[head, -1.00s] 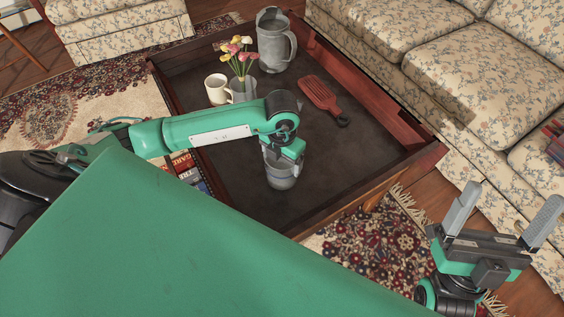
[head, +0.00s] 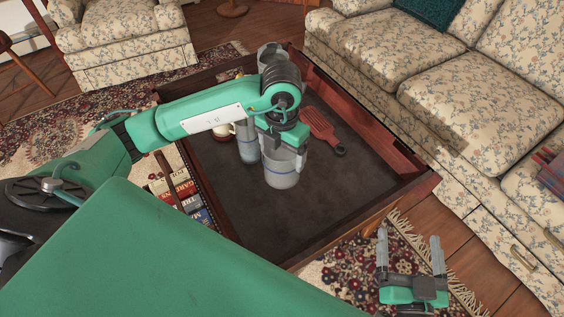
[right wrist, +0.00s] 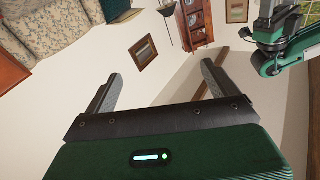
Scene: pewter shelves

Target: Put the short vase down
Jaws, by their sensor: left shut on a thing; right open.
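The short vase (head: 282,178) is a grey-white cup shape with a blue band. In the head view it is upright over the dark top of the coffee table (head: 330,190). My left gripper (head: 285,148) comes down on it from above and is shut on its upper part, which the fingers partly hide. The vase seems held above the table top, though its base gap is hard to judge. My right gripper (head: 410,242) is open and empty, off the table's near right side; its spread fingers also show in the right wrist view (right wrist: 160,85).
A glass vase (head: 248,145) stands just left of the short vase, with a cream mug (head: 222,131) beyond. A red slotted paddle (head: 321,128) lies to the right. A metal pitcher (head: 270,52) is mostly hidden behind my arm. The table's front and right are bare.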

